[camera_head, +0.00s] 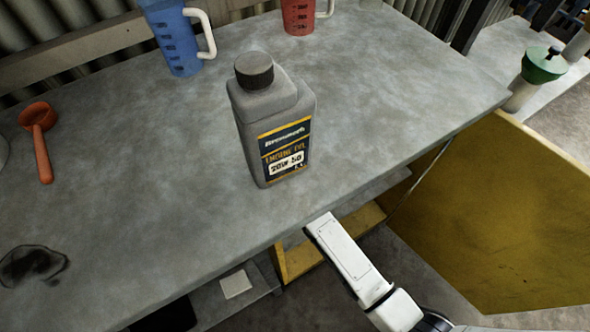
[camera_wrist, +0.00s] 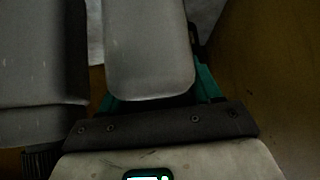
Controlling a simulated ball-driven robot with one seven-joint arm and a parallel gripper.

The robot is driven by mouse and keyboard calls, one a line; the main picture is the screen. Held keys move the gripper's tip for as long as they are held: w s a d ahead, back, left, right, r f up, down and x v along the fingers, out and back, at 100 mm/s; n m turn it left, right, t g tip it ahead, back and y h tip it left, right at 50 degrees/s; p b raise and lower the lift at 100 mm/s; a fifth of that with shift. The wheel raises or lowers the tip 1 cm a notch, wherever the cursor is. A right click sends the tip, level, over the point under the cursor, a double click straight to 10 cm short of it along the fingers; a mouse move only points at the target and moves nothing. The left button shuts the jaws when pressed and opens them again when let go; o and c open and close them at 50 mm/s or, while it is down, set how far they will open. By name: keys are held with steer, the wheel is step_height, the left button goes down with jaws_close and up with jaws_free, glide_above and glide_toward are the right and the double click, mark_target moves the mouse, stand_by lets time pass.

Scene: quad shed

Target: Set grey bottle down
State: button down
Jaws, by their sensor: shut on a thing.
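A grey bottle (camera_head: 255,125) with a black cap and an engine oil label stands upright on the grey bench top (camera_head: 400,120), apart from my gripper. In the wrist view, my gripper (camera_wrist: 157,85), with teal fingers, is shut on a smooth grey body (camera_wrist: 150,50), which looks like another grey bottle; no label shows on it. A second grey body (camera_wrist: 40,60) with a dark ribbed cap is close beside it on the left. In the head view my gripper is hidden, seemingly below the bench edge. What lies under the held bottle cannot be seen.
Yellow wooden panels (camera_wrist: 270,60) flank my gripper. A yellow door (camera_head: 490,220) hangs open at right. On the bench are a blue jug (camera_head: 176,45), a red jug (camera_head: 298,14), an orange scoop (camera_head: 40,135) and a dark stain. The bench's front middle is clear.

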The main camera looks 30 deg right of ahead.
steer(key=shift+w, duration=0.1)
steer(key=shift+c, duration=1)
jaws_free()
steer(key=shift+f, duration=0.1)
steer(key=shift+s+r, duration=0.25)
steer(key=shift+p+v, duration=0.4)
steer(key=shift+v, duration=0.75)
steer(key=s, duration=1.2)
steer(key=shift+s+r, duration=0.15)
steer(key=shift+s, duration=0.05)
